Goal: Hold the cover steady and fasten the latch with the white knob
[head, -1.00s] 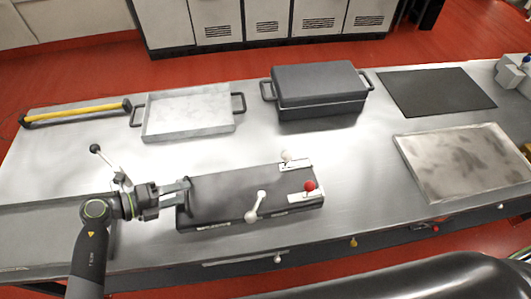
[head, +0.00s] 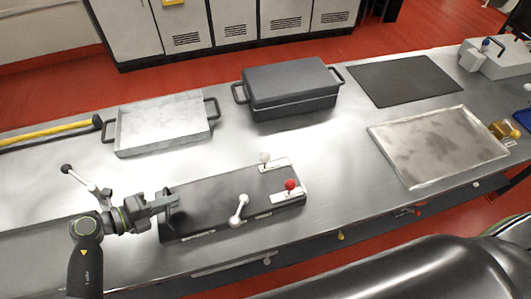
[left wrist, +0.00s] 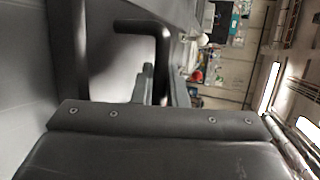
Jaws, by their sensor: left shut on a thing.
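The dark grey cover (head: 212,208) lies flat on the steel bench. My left gripper (head: 172,205) is shut on the black handle at its left end; the handle (left wrist: 150,28) also shows in the left wrist view. A lever with a white knob (head: 243,198) stands tilted at the cover's front edge. A second white knob (head: 265,157) and a red knob (head: 290,184) sit on white plates at the right end. Which white knob belongs to the task's latch I cannot tell. My right gripper is out of view.
A lever with a black knob (head: 66,168) stands behind my left gripper. Farther back are a grey tray (head: 160,145), a dark lidded box (head: 290,105) and a black mat (head: 408,80). A stained metal plate (head: 438,148) lies at right. Bench right of the cover is clear.

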